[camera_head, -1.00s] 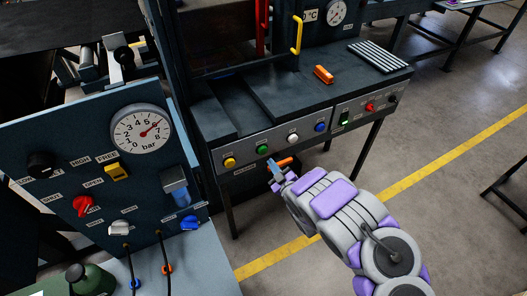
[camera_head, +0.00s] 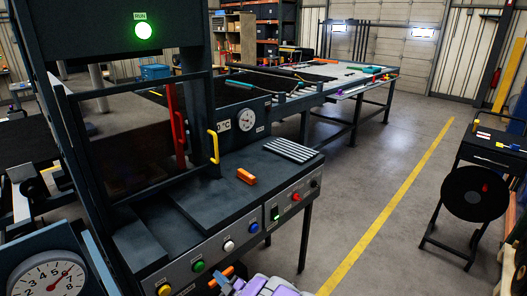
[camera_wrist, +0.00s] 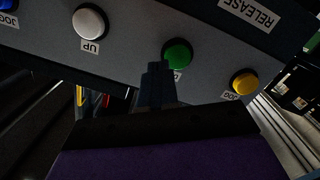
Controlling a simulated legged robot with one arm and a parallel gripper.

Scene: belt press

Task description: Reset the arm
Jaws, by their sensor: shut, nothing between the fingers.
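My gripper (camera_head: 223,279) is at the bottom of the head view, just in front of the press's button panel (camera_head: 216,258) and below the green button (camera_head: 198,265) and white button (camera_head: 229,246). Its fingers are together and hold nothing. In the wrist view the closed fingers (camera_wrist: 157,78) point at the panel, beside the green button (camera_wrist: 177,54); whether they touch it I cannot tell. The white button (camera_wrist: 90,22), labelled UP, is to their left, and the yellow button (camera_wrist: 245,82) to their right. Most of my arm is below the head view.
A lit green RUN lamp (camera_head: 143,31) is on the press frame. An orange block (camera_head: 246,176) and a ribbed grey plate (camera_head: 290,150) lie on the press table. A pressure gauge (camera_head: 48,280) stands at lower left. Open floor (camera_head: 365,180) lies to the right.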

